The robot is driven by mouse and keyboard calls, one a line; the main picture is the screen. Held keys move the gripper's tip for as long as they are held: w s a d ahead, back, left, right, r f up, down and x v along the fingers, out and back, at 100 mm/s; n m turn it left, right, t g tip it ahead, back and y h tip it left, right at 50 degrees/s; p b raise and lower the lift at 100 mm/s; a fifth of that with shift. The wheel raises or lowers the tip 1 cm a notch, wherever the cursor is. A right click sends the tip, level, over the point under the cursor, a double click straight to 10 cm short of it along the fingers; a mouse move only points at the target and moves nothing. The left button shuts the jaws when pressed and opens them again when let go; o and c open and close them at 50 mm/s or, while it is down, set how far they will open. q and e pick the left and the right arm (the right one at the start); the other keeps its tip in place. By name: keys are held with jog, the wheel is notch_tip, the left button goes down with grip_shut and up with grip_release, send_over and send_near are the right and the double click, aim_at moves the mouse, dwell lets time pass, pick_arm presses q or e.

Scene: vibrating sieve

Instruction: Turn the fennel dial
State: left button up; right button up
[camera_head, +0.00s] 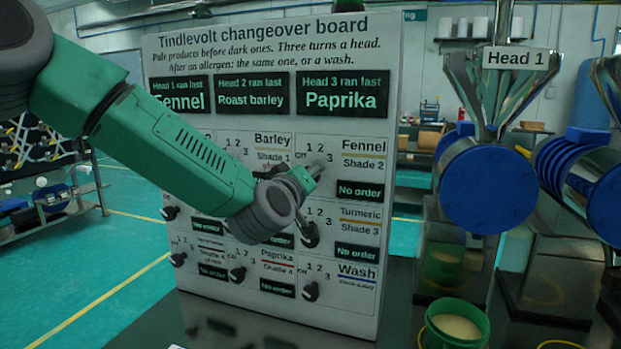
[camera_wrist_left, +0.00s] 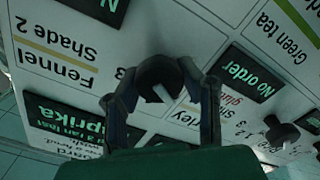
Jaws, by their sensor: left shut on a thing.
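The changeover board (camera_head: 275,55) stands upright with rows of labelled dials. The Fennel cell (camera_head: 364,146), marked Shade 2, is at its upper right, and its plate (camera_head: 360,190) reads "No order". My left gripper (camera_head: 315,168) is at the dial position beside the Fennel label and hides most of that dial. In the left wrist view the gripper (camera_wrist_left: 161,95) has its fingers on either side of the dark round fennel dial (camera_wrist_left: 158,72), shut on it. A pale pointer mark shows on the dial. Its exact setting cannot be told. My right gripper is not in view.
The Turmeric dial (camera_head: 310,235) is just below, and the Wash dial (camera_head: 311,291) is lower. The Head 1 machine (camera_head: 490,185) stands right of the board, with a green tub (camera_head: 456,325) of pale product in front. My left arm covers part of the board.

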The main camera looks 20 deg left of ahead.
pick_arm(q)
jog(key=shift+f, duration=0.35)
jog(key=o, duration=1)
jog(key=shift+s, duration=0.1)
jog(key=shift+o, duration=0.9)
jog(key=shift+r, duration=0.15)
jog(key=s, duration=1.2)
jog(key=shift+a, duration=0.3)
